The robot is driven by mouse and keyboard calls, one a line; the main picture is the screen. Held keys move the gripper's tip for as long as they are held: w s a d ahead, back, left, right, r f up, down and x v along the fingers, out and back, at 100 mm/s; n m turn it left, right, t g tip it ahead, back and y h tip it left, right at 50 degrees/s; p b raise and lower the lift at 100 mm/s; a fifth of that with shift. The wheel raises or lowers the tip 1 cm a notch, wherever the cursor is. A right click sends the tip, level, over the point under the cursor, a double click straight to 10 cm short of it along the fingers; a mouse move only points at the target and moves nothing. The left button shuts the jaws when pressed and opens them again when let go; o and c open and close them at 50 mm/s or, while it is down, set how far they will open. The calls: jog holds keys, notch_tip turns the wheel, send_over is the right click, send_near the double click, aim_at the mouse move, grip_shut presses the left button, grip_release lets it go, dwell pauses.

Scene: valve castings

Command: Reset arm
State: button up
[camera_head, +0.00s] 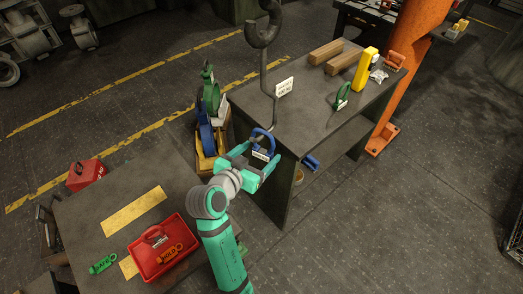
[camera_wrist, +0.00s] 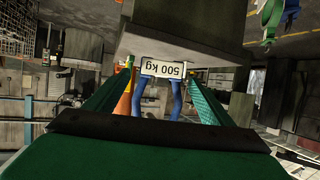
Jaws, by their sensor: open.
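My gripper (camera_head: 262,154) is teal and reaches to the near-left corner of the dark table. Its two fingers are apart. A blue shackle (camera_head: 262,134) with a white tag stands at that table corner, by the fingertips. In the wrist view the shackle's blue legs (camera_wrist: 177,98) and its "500 kg" tag (camera_wrist: 162,69) show between the fingers. I cannot tell whether either finger touches the shackle.
A grey hook (camera_head: 264,75) hangs over the dark table (camera_head: 305,115), where a green shackle (camera_head: 342,97), yellow block (camera_head: 365,68) and wooden bars (camera_head: 326,52) stand. Lower left, a workbench (camera_head: 90,215) holds a red tray (camera_head: 160,262). An orange post (camera_head: 405,65) rises behind.

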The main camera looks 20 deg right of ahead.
jog(key=v, duration=0.8)
jog(key=shift+s, duration=0.2)
jog(key=shift+a, duration=0.1)
jog(key=s+a+f+n+t+y, duration=0.2)
jog(key=s+a+f+n+y, duration=0.25)
jog(key=f, duration=0.35)
jog(key=s+a+f+n+t+y, duration=0.3)
jog(key=s+f+n, duration=0.3)
jog(key=f, duration=0.2)
jog(key=s+a+r+t+y, duration=0.1)
jog(key=s+a+r, duration=0.1)
jog(key=s, duration=0.7)
jog(key=s+a+r+t+y, duration=0.1)
jog(key=s+a+r+y, duration=0.1)
jog(key=s, duration=0.8)
jog(key=shift+s, duration=0.2)
jog(key=shift+a, duration=0.1)
